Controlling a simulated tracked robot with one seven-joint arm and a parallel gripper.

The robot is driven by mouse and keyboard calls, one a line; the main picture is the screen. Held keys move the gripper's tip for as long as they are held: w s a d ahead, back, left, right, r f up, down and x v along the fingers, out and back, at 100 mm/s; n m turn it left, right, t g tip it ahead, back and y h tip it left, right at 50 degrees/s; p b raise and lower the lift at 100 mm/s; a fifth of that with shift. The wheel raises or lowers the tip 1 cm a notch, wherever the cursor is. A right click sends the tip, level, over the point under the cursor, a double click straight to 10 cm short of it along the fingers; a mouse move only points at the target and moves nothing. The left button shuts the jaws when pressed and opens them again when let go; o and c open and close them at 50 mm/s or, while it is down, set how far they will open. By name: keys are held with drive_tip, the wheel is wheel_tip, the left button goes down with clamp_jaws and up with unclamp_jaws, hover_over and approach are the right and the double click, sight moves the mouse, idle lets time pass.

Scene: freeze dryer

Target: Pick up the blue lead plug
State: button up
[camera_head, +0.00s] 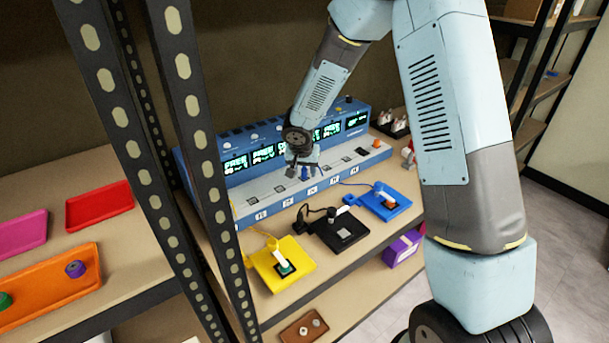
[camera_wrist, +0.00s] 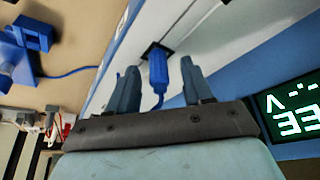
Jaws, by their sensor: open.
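The blue lead plug (camera_wrist: 158,70) stands at a dark socket in the pale ledge of the blue instrument, with a blue lead curving from it, in the wrist view. My gripper (camera_wrist: 158,78) is open, with one finger on each side of the plug and small gaps visible. In the head view my gripper (camera_head: 303,170) is over the instrument's ledge (camera_head: 270,192), and the plug is hard to tell apart from the fingers there. The blue plate (camera_head: 384,203) with a blue clip lies in front of the instrument, to the right.
The blue instrument (camera_head: 220,157) has several green displays. A yellow plate (camera_head: 280,264) and a black plate (camera_head: 340,231) lie on the shelf before it. A dark perforated shelf post (camera_head: 200,130) stands at the left. A purple box (camera_head: 402,247) is below the shelf.

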drive_tip(key=shift+c, duration=0.4)
clamp_jaws()
drive_tip(key=shift+r, duration=0.25)
wheel_tip(320, 180, up, 2)
drive_tip(key=shift+w+r, duration=0.1)
drive_tip(key=shift+r, duration=0.15)
drive_tip(key=s+d+r, duration=0.2)
drive_tip(key=s+r, duration=0.3)
drive_tip(key=s, duration=0.1)
drive_tip(key=s+d+r, duration=0.2)
drive_tip(key=s+r, duration=0.3)
drive_tip(key=s, duration=0.2)
drive_tip(key=shift+s+d, duration=0.2)
drive_tip(key=shift+d, duration=0.15)
drive_tip(key=shift+f, duration=0.1)
